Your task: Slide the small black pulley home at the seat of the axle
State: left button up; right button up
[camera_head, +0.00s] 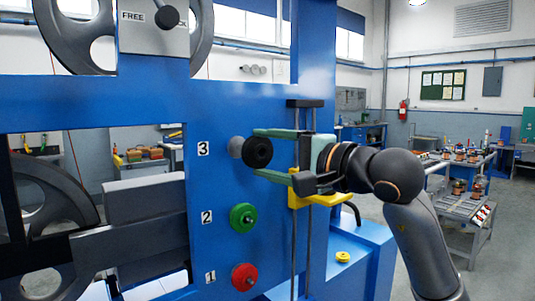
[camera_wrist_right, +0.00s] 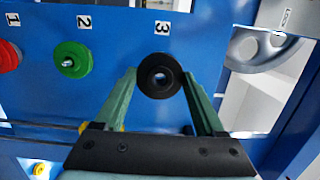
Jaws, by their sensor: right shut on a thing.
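The small black pulley (camera_head: 257,152) is between the fingertips of my right gripper (camera_head: 254,153), which is shut on its rim. A pale grey round part of the axle at label 3 (camera_head: 236,147) shows just left of the pulley, against the blue panel. In the right wrist view the pulley (camera_wrist_right: 160,76) faces the camera between the two green fingers of the right gripper (camera_wrist_right: 159,80). A pale spot shows in its bore; I cannot tell how far the axle passes through. The pulley hides the seat. My left gripper is not in view.
A green pulley (camera_head: 243,217) sits at label 2 and a red pulley (camera_head: 244,277) at label 1, below on the blue panel (camera_head: 220,100). A yellow bracket (camera_head: 325,199) and dark vertical rods stand close to my right gripper. A yellow knob (camera_head: 343,257) is lower right.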

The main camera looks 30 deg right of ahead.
dwell(1.1)
jog(key=shift+w+a, duration=0.1)
jog(key=shift+w, duration=0.15)
jog(key=shift+w, duration=0.45)
jog(key=shift+p+x, duration=0.4)
jog(key=shift+x, duration=0.5)
jog(key=shift+w, duration=0.1)
jog(key=shift+p+x, duration=0.35)
jog(key=shift+x, duration=0.4)
jog(key=shift+w+d, duration=0.1)
jog(key=shift+d, duration=0.1)
